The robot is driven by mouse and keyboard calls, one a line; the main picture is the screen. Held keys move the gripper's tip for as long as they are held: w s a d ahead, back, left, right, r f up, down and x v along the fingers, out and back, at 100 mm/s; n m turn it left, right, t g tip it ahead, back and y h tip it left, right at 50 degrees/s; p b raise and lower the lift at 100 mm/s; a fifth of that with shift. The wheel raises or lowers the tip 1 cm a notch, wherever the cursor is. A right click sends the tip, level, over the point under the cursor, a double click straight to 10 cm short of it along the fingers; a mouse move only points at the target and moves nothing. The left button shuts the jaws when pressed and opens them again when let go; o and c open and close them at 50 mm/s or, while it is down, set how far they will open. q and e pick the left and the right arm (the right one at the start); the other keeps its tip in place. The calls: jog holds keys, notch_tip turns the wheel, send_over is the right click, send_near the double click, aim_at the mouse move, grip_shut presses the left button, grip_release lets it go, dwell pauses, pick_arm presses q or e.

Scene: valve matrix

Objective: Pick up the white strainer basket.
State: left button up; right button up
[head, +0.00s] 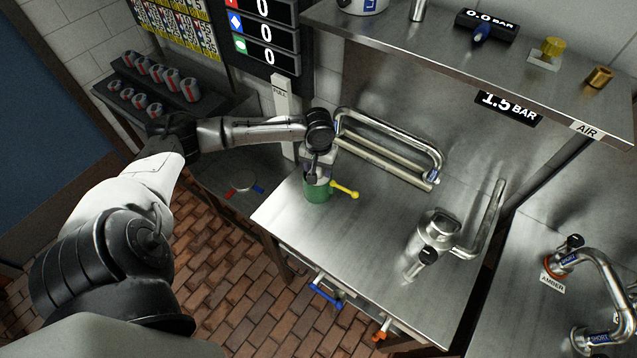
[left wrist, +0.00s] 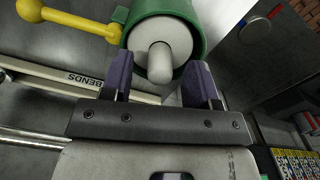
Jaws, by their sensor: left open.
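The white strainer basket (left wrist: 176,32) shows in the left wrist view as a round white piece with a stubby pale knob (left wrist: 160,62). It sits inside a green cylindrical housing (left wrist: 190,12), with the green rim around it. In the head view the green housing (head: 318,192) stands on the steel bench, with a yellow lever (head: 345,188) on its right. My left gripper (head: 318,176) is right above the housing. In the left wrist view my left gripper (left wrist: 160,82) is open, with one dark finger on each side of the knob and gaps between. My right gripper is out of view.
Bent steel pipes (head: 390,140) lie at the back of the bench (head: 375,240). A steel fitting (head: 435,230) with a curved pipe stands to the right. A shelf (head: 480,75) overhangs the back. Blue (head: 325,295) and orange (head: 382,330) handles stick out at the front edge.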

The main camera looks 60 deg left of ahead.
pick_arm(q)
jog(key=shift+a+f, duration=0.1)
jog(key=shift+f, duration=0.9)
jog(key=shift+c, duration=0.4)
jog(key=shift+f, duration=0.1)
jog(key=c, duration=0.3)
jog(key=shift+f, duration=0.1)
jog(key=c, duration=0.6)
jog(key=shift+s+a, duration=0.1)
grip_shut()
